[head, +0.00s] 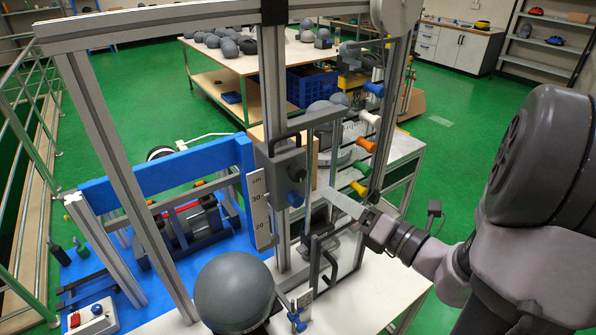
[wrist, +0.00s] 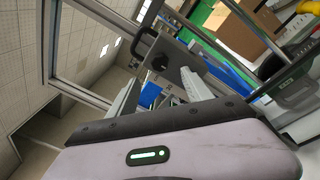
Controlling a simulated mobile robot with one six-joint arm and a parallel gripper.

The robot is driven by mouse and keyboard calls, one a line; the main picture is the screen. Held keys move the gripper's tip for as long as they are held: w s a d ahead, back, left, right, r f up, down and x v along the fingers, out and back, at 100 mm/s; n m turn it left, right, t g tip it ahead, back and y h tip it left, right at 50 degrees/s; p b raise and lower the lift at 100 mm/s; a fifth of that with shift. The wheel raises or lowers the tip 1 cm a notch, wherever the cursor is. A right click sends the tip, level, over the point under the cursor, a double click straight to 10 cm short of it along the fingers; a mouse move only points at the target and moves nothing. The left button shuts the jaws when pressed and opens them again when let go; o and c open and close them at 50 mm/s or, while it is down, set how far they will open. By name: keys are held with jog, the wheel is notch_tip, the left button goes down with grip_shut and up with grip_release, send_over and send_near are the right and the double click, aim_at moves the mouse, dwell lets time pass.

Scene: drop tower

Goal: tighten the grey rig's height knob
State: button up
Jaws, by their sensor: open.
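The grey rig (head: 92,120) is a tall metal frame with a white centimetre scale (head: 259,208) on an upright. The wrist view shows a dark round knob (wrist: 146,38) on a grey plate (wrist: 168,52), beyond the fingers. My gripper (head: 338,218) is open and empty, right of and lower than the carriage, apart from it. Its light fingers also show in the wrist view (wrist: 163,92). Their far tips are partly hard to separate from the rig.
Blue, white, orange and yellow-green handles (head: 365,145) stick out from a right upright near my arm. A blue frame (head: 165,170) stands left. Green floor is open at the right.

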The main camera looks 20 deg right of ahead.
aim_at(302, 175)
jog(key=b+x, duration=0.1)
jog(key=x, duration=1)
jog(key=shift+a, duration=0.1)
jog(key=shift+c, duration=0.5)
grip_shut()
